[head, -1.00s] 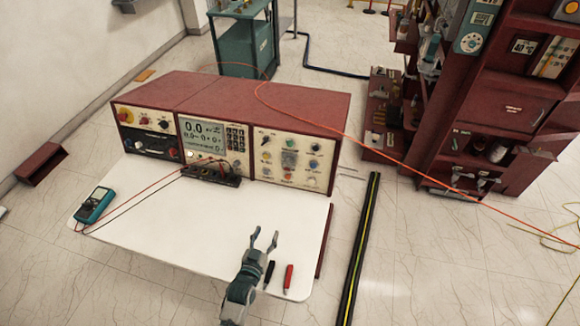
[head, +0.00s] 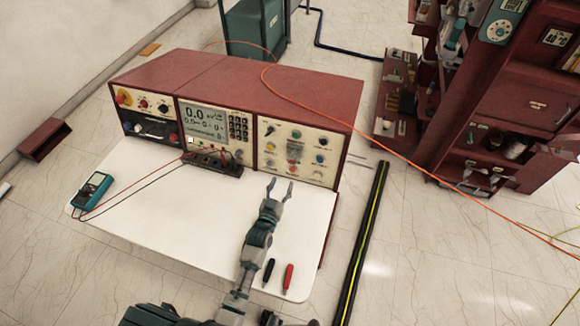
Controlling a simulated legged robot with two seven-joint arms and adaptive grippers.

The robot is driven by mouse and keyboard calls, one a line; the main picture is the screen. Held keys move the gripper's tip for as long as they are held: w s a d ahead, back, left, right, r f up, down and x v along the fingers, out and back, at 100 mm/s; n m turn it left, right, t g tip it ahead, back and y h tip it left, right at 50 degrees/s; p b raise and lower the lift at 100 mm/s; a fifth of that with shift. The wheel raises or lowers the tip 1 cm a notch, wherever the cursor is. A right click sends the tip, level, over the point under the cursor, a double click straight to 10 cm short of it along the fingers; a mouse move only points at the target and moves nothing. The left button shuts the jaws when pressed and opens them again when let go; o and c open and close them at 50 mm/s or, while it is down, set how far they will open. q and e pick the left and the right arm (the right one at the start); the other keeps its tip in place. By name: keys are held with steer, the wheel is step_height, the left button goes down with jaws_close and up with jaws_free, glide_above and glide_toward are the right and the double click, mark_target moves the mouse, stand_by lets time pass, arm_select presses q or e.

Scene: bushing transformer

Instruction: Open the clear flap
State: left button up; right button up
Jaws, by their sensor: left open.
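The clear flap (head: 294,151) appears as a small pale square cover in the middle of the right-hand control panel, on the front of the red test bench. It is too small to tell how its edges sit. It looks closed over the panel. My left gripper (head: 281,185) is open and empty, its two fingers pointing toward that panel. In the picture it is just below the panel and apart from the flap. Its arm reaches over the white worktop. My right gripper is not in view.
The white worktop (head: 180,220) carries a teal multimeter (head: 92,190) at left, with leads to a black terminal block (head: 213,163). A black probe (head: 268,272) and a red probe (head: 288,276) lie near the front right. An orange cable (head: 380,145) crosses the right side.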

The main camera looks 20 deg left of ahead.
mark_target(293, 156)
arm_select(q)
steer(key=w, duration=0.6)
steer(key=w+d+b, duration=0.1)
steer(key=w, duration=0.2)
steer(key=shift+w+r, duration=0.1)
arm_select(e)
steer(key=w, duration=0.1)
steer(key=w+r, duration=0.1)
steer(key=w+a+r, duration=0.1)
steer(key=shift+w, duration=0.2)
arm_select(q)
steer(key=shift+a, duration=0.15)
steer(key=shift+a, duration=0.1)
steer(key=c, duration=0.4)
jaws_close()
